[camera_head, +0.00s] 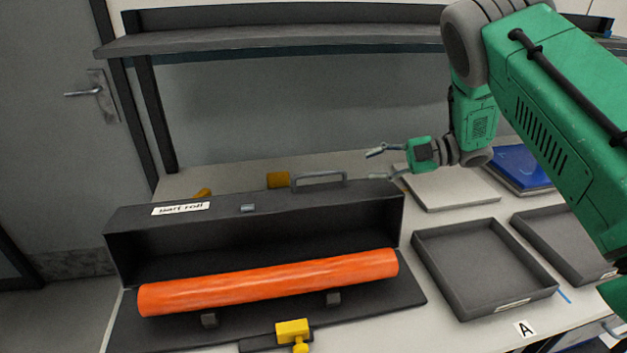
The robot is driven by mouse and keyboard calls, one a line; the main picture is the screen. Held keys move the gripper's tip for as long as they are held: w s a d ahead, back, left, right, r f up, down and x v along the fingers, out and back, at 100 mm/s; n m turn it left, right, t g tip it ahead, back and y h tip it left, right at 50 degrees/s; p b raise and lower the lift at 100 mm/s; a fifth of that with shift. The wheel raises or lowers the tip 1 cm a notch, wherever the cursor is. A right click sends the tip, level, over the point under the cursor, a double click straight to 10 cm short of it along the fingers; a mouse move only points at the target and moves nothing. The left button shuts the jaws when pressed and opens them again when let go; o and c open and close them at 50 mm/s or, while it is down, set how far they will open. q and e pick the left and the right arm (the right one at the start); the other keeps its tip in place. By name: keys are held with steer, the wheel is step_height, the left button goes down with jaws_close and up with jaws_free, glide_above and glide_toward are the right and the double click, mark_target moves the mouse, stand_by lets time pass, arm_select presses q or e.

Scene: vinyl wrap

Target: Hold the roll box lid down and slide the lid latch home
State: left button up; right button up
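The dark grey roll box (205,337) lies on the bench, with an orange roll (270,282) resting along it on small dark supports. Its lid (330,217) stands raised behind the roll, with a white handwritten label, a small grey catch (248,208) and a grey handle (318,181) on it. A yellow latch (293,331) sits at the box's front edge. My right gripper (372,166) is open and empty, just right of the handle and near the lid's right end; I cannot tell whether it touches the lid. My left gripper is out of view.
Two dark trays (530,291) (611,272) stand right of the box. A pale panel (452,188) and blue sheets (519,165) lie behind them. A yellow block (278,180) shows behind the lid. A shelf (270,42) spans the back of the bench.

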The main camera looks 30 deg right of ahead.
mark_target(331, 173)
steer(key=shift+w+a, duration=0.2)
steer(key=shift+a, duration=0.2)
steer(key=p+x, duration=0.1)
steer(key=x, duration=1.1)
steer(key=shift+a+p, duration=0.15)
steer(key=shift+p, duration=0.2)
steer(key=shift+c, duration=0.5)
jaws_close()
